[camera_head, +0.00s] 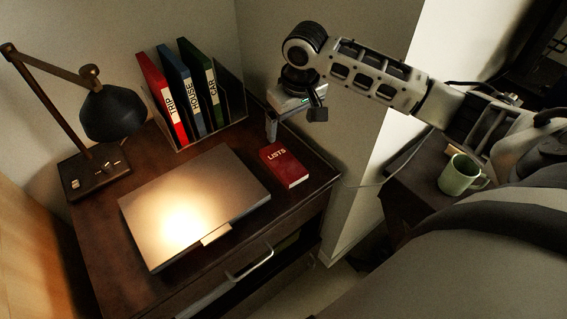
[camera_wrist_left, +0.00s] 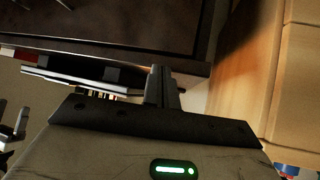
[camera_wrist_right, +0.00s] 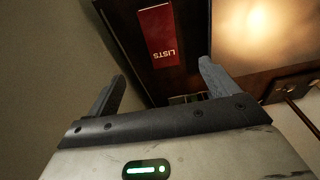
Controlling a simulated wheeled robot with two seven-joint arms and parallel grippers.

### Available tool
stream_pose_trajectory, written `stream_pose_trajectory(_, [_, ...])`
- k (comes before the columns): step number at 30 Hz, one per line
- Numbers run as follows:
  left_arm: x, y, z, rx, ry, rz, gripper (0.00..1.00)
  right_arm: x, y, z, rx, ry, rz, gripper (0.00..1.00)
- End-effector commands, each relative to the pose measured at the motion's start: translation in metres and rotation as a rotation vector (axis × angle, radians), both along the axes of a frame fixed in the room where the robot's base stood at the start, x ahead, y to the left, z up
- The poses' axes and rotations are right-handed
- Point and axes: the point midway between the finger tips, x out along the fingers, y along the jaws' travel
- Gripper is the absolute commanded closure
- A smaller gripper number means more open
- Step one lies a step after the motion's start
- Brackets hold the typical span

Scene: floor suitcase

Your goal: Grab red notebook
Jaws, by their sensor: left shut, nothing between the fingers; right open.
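The red notebook (camera_head: 284,165), marked LISTS, lies flat on the dark desk, right of the closed laptop. My right gripper (camera_head: 295,116) is open and empty above the desk's back right side, above and behind the notebook and apart from it. In the right wrist view the notebook (camera_wrist_right: 157,37) shows upside down beyond the two spread fingers (camera_wrist_right: 161,75), roughly in line with the gap between them. My left gripper (camera_wrist_left: 162,80) is shut and empty in the left wrist view, near a dark furniture edge. It is outside the head view.
The silver laptop (camera_head: 190,205) covers much of the desk (camera_head: 105,285). A rack holds red, blue and green binders (camera_head: 202,95) at the back. A black lamp (camera_head: 110,112) stands at left. A green mug (camera_head: 459,175) sits on a separate dark surface at right.

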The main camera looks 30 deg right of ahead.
Motion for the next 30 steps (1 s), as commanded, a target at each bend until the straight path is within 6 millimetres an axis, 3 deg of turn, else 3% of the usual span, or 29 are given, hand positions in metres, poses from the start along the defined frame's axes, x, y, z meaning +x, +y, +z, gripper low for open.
stream_pose_trajectory(13, [0.0,0.001,-0.001,0.001,0.0,0.001,1.0,0.013,-0.001,-0.082,0.001,0.003,-0.009,0.13])
stream_pose_trajectory(23, [0.0,0.0,-0.001,0.0,0.0,0.0,1.0,0.019,0.0,-0.109,0.001,0.001,-0.007,0.13])
stream_pose_trajectory(30, [0.0,0.0,0.002,0.0,-0.001,0.0,1.0,0.027,0.003,-0.143,0.001,0.002,-0.008,0.13])
